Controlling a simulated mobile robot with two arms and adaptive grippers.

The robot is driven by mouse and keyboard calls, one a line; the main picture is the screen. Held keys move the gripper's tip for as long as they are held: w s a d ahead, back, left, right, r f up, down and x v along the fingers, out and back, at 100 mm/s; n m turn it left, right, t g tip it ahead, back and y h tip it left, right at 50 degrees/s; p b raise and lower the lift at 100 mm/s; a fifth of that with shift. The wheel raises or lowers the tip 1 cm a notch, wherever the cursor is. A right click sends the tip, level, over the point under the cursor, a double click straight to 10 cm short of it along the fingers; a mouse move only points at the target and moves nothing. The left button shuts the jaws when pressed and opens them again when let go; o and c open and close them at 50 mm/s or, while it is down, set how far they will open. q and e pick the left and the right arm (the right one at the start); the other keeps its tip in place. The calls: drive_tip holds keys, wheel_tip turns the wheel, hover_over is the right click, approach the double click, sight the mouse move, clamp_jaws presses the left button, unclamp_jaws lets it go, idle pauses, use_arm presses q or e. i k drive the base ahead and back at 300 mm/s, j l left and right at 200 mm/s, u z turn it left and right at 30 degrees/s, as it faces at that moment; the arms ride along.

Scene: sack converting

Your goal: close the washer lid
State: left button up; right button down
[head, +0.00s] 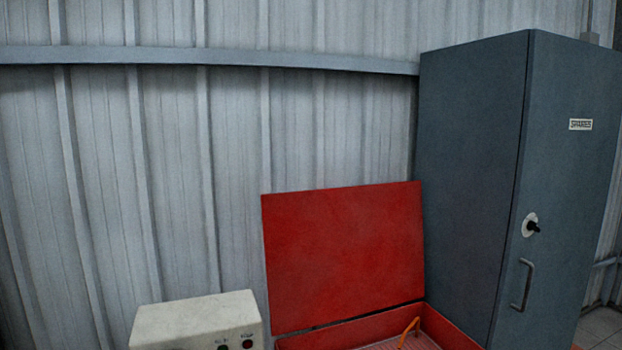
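The washer is a red open-topped box whose rim (455,328) shows at the bottom of the head view. Its red lid (343,255) stands raised at the back, close to upright, in front of the corrugated wall. An orange curved piece (409,330) rises inside the box. The lower part of the washer is cut off by the picture's edge. Neither of my grippers is in view.
A tall grey cabinet (470,165) with a handle (522,285) and a dark knob (533,227) stands right of the washer. A cream control box (190,322) with buttons is at the lower left. A corrugated metal wall (170,180) closes the back.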

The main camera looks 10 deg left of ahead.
sight(332, 255)
drive_tip(key=i+l+u, duration=0.15)
drive_tip(key=u, duration=0.35)
drive_tip(key=l+u, duration=0.45)
drive_tip(key=i+l+u, duration=0.1)
drive_tip(key=l+u, duration=0.15)
drive_tip(key=u, duration=0.25)
drive_tip(key=l+u, duration=0.3)
drive_tip(key=u, duration=0.2)
